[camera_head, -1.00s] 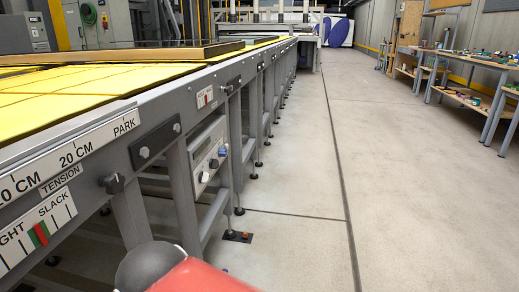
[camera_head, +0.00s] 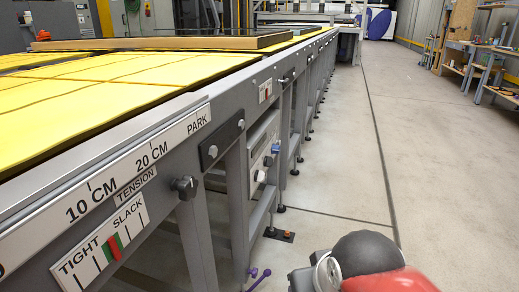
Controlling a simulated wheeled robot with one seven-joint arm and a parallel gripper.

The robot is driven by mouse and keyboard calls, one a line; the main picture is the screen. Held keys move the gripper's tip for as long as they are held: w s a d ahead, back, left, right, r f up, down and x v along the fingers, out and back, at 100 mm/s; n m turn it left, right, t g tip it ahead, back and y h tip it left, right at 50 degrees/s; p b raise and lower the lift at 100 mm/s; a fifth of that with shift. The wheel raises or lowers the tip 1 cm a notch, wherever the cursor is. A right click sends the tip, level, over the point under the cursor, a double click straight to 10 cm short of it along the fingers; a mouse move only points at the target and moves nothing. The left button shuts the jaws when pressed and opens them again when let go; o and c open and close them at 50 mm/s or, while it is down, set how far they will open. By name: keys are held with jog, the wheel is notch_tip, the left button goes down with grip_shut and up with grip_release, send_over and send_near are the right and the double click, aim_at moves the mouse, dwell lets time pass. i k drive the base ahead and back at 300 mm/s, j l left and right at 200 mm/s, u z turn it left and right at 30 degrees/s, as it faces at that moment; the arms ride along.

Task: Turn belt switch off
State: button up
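A grey control box (camera_head: 262,140) is fixed under the conveyor's side rail, a little right of the picture's middle. Its face is seen at a steep angle and carries a blue knob (camera_head: 275,148) and a pale round knob (camera_head: 260,176). I cannot tell which control is the belt switch or how it is set. A red and dark grey part of my arm (camera_head: 375,262) shows at the bottom right, in front of the floor and apart from the box. My gripper's fingers are not in view.
The long conveyor (camera_head: 100,180) with yellow belts (camera_head: 60,110) fills the left side. A black knob (camera_head: 185,187) sticks out from its rail near the TENSION scale. A small purple object (camera_head: 255,277) is low by the legs. The aisle floor (camera_head: 430,170) at right is clear.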

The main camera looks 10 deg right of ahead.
aim_at(260, 175)
jog(key=i+j+u, duration=0.15)
jog(key=u, duration=0.2)
jog(key=i+u, duration=0.2)
jog(key=u, duration=0.15)
